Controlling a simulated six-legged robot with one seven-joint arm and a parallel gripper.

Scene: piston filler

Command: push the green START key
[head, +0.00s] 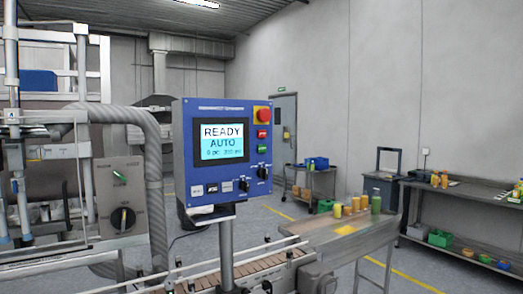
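A blue control panel (184,175) stands on a grey post in the middle of the head view. The green key (262,149) is on its right side, below a red key (263,133) and a round red knob on yellow (263,115). The key's lettering is too small to read. The lit screen (222,141) reads READY and AUTO, with a smaller line below. Nothing covers the green key. My gripper does not show in this view.
A grey box (121,195) with a green switch and black dial is at left, beside a thick hose (154,190). A slatted conveyor (250,268) runs below the panel toward a table (355,240) with bottles. A cart (310,185) stands behind.

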